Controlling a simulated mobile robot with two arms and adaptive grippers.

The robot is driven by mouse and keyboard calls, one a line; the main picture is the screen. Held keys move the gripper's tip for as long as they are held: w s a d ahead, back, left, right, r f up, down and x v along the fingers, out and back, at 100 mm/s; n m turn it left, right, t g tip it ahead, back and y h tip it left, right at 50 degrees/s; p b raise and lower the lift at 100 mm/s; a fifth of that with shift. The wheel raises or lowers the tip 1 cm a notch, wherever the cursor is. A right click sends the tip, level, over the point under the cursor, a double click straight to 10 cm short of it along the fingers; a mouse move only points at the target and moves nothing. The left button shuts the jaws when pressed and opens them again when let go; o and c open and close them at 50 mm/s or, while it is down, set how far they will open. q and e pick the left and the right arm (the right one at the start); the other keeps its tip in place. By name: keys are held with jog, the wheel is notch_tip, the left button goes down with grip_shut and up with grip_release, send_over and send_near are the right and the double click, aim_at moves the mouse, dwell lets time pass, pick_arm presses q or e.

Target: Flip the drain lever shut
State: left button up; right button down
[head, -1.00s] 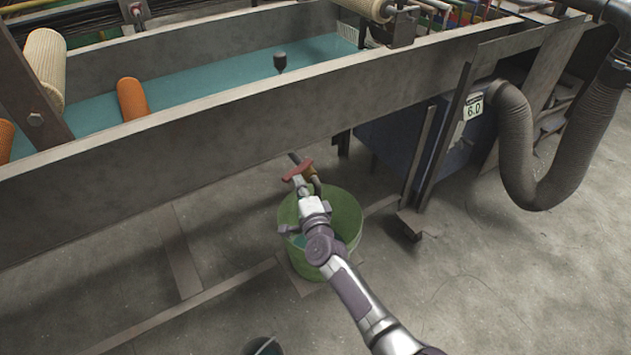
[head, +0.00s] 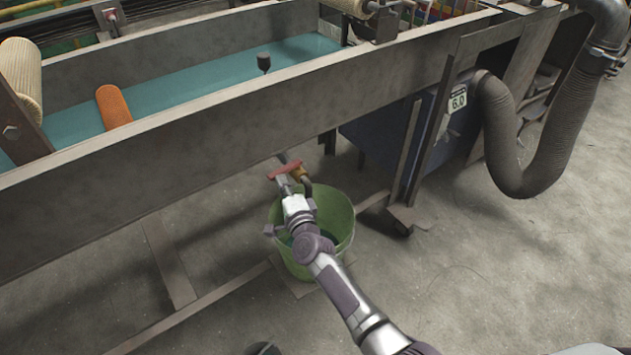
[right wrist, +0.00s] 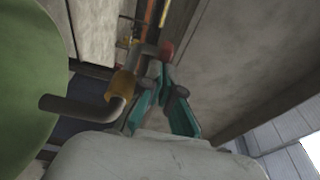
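The red drain lever (head: 284,170) sits on a brass valve (head: 298,173) under the near wall of the trough, and its handle lies crosswise to the pipe. My right gripper (head: 292,190) is right at the lever, its fingers pointing at the handle. In the right wrist view, the teal fingers (right wrist: 161,80) come together at their tips, with nothing clearly held. The red lever end (right wrist: 167,50) shows just past the tips, and I cannot tell whether they touch. The brass valve (right wrist: 122,83) and its bent outlet pipe (right wrist: 85,106) are left of the fingers. My left gripper is out of view.
A green bucket (head: 341,217) stands on the floor under the outlet, below my right gripper. The trough's steel wall (head: 200,137) overhangs the valve. Frame legs (head: 405,150) and a grey hose (head: 497,150) stand to the right. The floor at lower right is open.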

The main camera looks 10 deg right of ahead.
jog(key=shift+a+r, duration=0.15)
jog(key=v, duration=1.2)
